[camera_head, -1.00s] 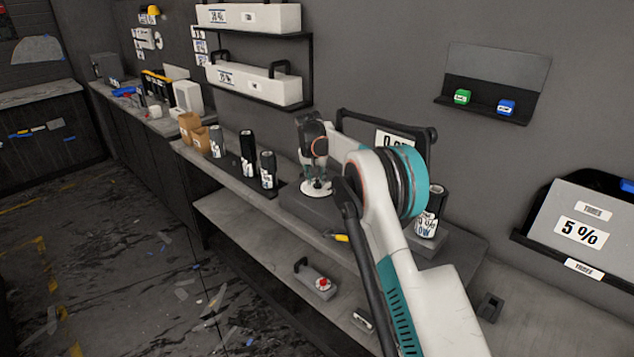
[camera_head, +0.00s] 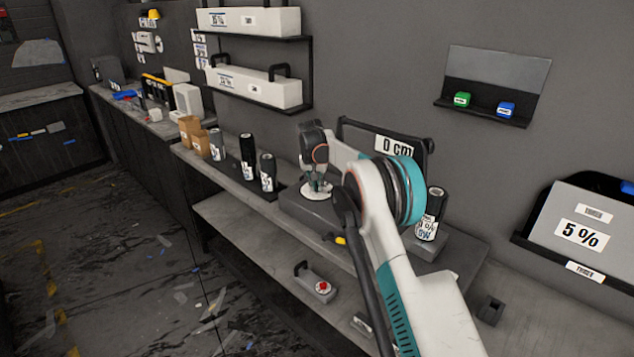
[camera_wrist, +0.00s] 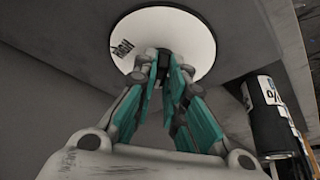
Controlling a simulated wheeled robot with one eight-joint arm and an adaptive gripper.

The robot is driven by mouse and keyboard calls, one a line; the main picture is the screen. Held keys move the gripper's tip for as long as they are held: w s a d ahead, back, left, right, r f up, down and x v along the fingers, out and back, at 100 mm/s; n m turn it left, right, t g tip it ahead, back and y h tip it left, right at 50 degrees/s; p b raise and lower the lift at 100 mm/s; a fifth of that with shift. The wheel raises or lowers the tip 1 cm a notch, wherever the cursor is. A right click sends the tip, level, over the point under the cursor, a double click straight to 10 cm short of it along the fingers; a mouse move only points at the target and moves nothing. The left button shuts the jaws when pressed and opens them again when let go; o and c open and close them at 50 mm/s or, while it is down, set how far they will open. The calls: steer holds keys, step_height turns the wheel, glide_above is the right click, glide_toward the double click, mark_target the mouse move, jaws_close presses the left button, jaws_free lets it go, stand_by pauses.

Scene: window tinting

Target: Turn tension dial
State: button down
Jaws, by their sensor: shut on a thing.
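The tension dial is a round white plate (camera_head: 317,195) on the grey machine base (camera_head: 300,207) on the bench. In the wrist view the plate (camera_wrist: 200,35) fills the top middle, with the word "HIGH" at its left edge. My gripper (camera_head: 318,184) is over the middle of the plate. In the wrist view its teal fingers (camera_wrist: 163,62) are closed around a small dark knob at the plate's centre. The fingers hide most of the knob, so its pointing direction cannot be told.
A display reading "0 cm" (camera_head: 393,146) stands behind my arm. Dark labelled rolls (camera_head: 267,172) stand left, and another roll (camera_head: 430,213) stands right of the dial. A box with a red button (camera_head: 316,284) is on the lower shelf. A yellow-handled tool (camera_head: 341,240) lies at the base's front.

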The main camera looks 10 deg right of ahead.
steer(key=shift+d+n+t+y+p, duration=0.15)
steer(key=shift+n+y+p, duration=0.35)
steer(key=shift+n, duration=0.9)
steer(key=shift+d+n+t+y+p, duration=0.25)
steer(key=shift+n+y, duration=0.35)
steer(key=shift+n, duration=0.8)
steer(key=shift+a, duration=0.15)
steer(key=c, duration=1.6)
jaws_free()
steer(key=shift+c, duration=0.2)
steer(key=v, duration=1.2)
steer(key=shift+w, duration=0.15)
